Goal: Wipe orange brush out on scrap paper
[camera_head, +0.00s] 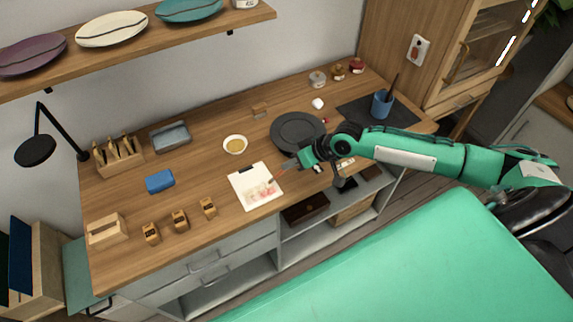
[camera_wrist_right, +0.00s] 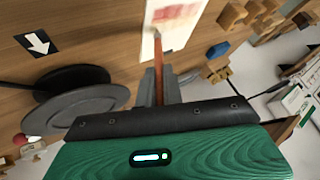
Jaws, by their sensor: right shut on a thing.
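The scrap paper (camera_head: 255,187) is a white sheet lying on the wooden worktop, with pale red-orange smears on its lower half. It also shows in the right wrist view (camera_wrist_right: 152,46). My right gripper (camera_head: 290,164) is at the paper's right edge, shut on a thin orange-brown brush (camera_wrist_right: 158,70). My left gripper is not in view.
A dark round plate (camera_head: 297,130) lies right behind my gripper. A small bowl (camera_head: 235,145) of yellowish contents stands behind the paper. A blue cup (camera_head: 382,104) stands on a dark mat at right. Small wooden blocks (camera_head: 180,220) and a blue sponge-like block (camera_head: 160,181) are at left.

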